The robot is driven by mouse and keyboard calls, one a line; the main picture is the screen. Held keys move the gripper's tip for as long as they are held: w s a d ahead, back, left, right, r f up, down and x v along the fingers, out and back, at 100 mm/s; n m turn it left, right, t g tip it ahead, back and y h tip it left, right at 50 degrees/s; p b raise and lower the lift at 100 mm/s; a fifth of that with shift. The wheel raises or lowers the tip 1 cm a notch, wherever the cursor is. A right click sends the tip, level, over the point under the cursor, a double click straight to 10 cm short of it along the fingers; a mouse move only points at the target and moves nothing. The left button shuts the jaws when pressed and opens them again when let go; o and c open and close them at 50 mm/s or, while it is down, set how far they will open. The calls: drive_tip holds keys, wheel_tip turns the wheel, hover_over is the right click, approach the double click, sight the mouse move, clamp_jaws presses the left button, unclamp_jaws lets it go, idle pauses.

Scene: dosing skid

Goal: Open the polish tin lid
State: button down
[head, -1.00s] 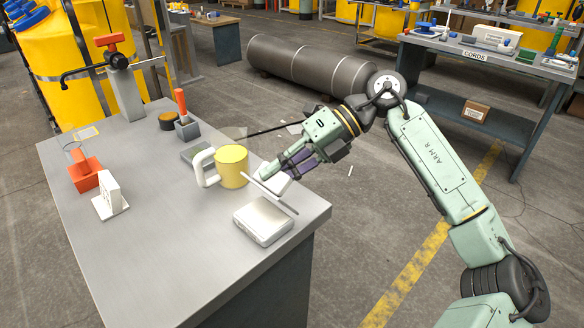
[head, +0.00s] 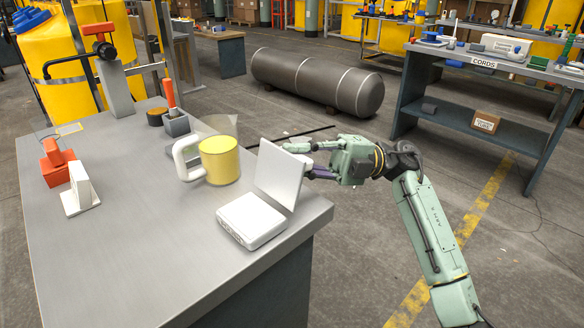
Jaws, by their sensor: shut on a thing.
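The polish tin (head: 250,222) is a white box near the right edge of the grey bench. Its lid (head: 279,175) stands raised, close to upright, along the tin's back right side. My gripper (head: 306,160) is just right of and behind the lid, shut on the lid's edge. The exact contact is partly hidden behind the lid panel.
A yellow mug (head: 220,160) with a white handle stands left of the lid, close to it. An orange block (head: 56,165) and a white stand (head: 80,190) are at the bench's left. The bench's front middle (head: 130,240) is clear.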

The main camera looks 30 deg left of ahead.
drive_tip(key=shift+w+d+f+m+g+y+b, duration=0.1)
drive_tip(key=shift+w+f+m+g+y+b, duration=0.25)
drive_tip(key=shift+y+b, duration=0.2)
drive_tip(key=shift+s, duration=0.1)
drive_tip(key=c, duration=1.5)
unclamp_jaws()
drive_tip(key=v, duration=1.2)
